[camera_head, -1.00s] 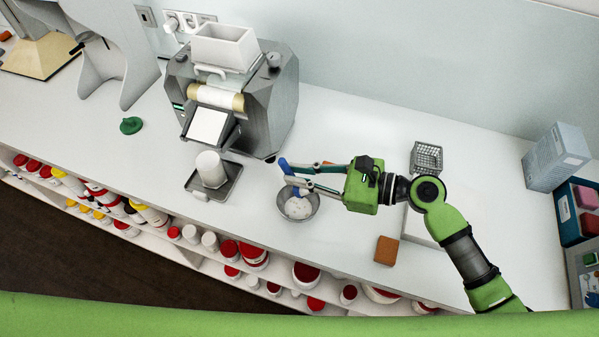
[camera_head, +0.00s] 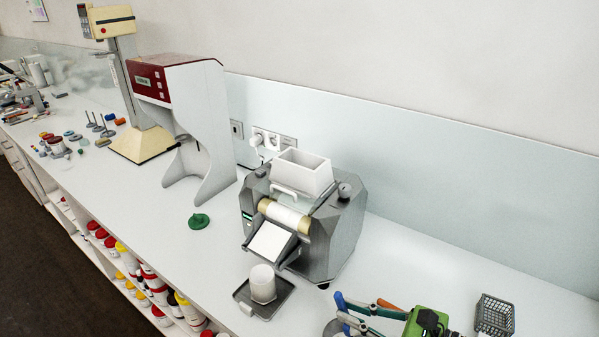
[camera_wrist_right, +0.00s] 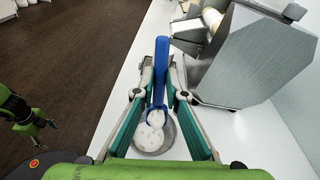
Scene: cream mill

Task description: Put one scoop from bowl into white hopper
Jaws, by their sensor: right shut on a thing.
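The white hopper (camera_head: 300,178) sits on top of the grey mill (camera_head: 335,237) in the head view. My right gripper (camera_head: 348,312) is at the bottom of that view, shut on the handle of a blue scoop (camera_head: 341,302). In the right wrist view the scoop (camera_wrist_right: 161,70) stands upright between the fingers of my right gripper (camera_wrist_right: 167,62). Its head holds white material and is at the bowl (camera_wrist_right: 176,143), which also contains white material. I cannot tell whether the head touches the contents. The bowl (camera_head: 333,329) is mostly cut off in the head view. Part of a green arm, apparently my left, shows at the left of the wrist view.
A white cup (camera_head: 263,284) stands on a small tray (camera_head: 246,302) before the mill. A green lid-like piece (camera_head: 199,221) lies left of it. A wire basket (camera_head: 494,316) is at the right. A tall red-and-white machine (camera_head: 180,85) stands further left.

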